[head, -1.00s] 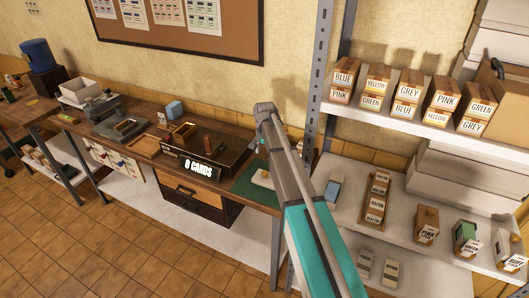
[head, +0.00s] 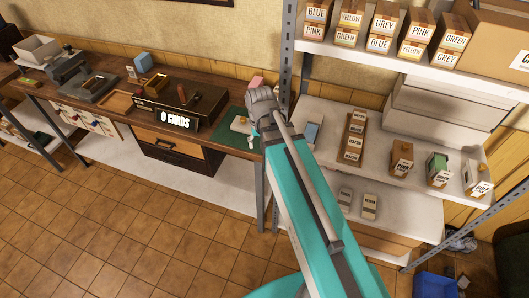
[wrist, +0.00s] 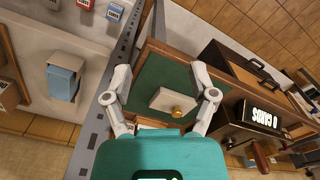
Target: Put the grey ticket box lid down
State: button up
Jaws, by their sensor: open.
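A pale grey lid with a brass knob (wrist: 173,104) lies on a green mat (wrist: 150,72) at the end of the wooden counter, knob up. In the head view the lid (head: 240,124) shows small on the mat (head: 228,140), just left of my gripper (head: 252,138). In the wrist view my gripper (wrist: 161,74) is open. Its two fingers are spread, one to each side of the lid, with visible gaps, and nothing is held. I cannot tell how high the fingertips are above the mat.
A metal shelf post (head: 285,70) stands close right of the mat. The shelf beyond holds a blue box (head: 312,135), several labelled boxes and a wooden tray (head: 354,135). A dark card box with a "0 CARDS" sign (head: 176,122) stands left of the mat.

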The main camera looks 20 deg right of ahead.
jog(key=shift+n, duration=0.6)
jog(key=s, duration=0.4)
jog(key=shift+s, duration=0.3)
jog(key=shift+f+b, duration=0.9)
jog(key=shift+c, duration=0.2)
jog(key=shift+c, duration=1)
